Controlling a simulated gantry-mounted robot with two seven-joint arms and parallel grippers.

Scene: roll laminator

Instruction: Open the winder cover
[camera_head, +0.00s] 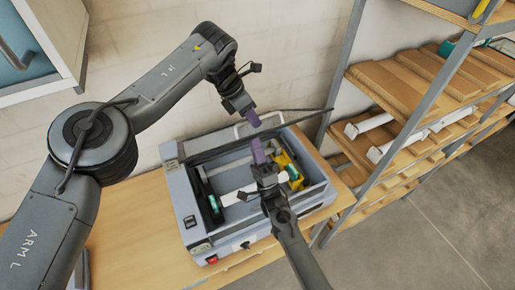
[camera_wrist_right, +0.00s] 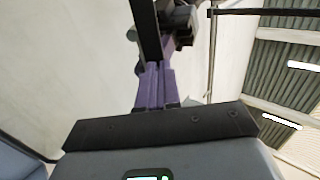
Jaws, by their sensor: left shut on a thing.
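The winder cover (camera_head: 212,149) of the laminator (camera_head: 186,207) is raised and seen nearly edge-on as a thin dark panel along the back of the open housing. A white loop handle (camera_head: 238,132) shows at its middle. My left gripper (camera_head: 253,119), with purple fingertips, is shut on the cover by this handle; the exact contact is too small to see. My right gripper (camera_head: 257,152) is over the open bay, in front of the cover.
Inside the bay are a white roll (camera_head: 238,194), green end pieces and a yellow part (camera_head: 287,166). The wooden table (camera_head: 133,233) is free to the left. A metal shelf rack (camera_head: 342,75) with white rolls stands close on the right. A wall is behind.

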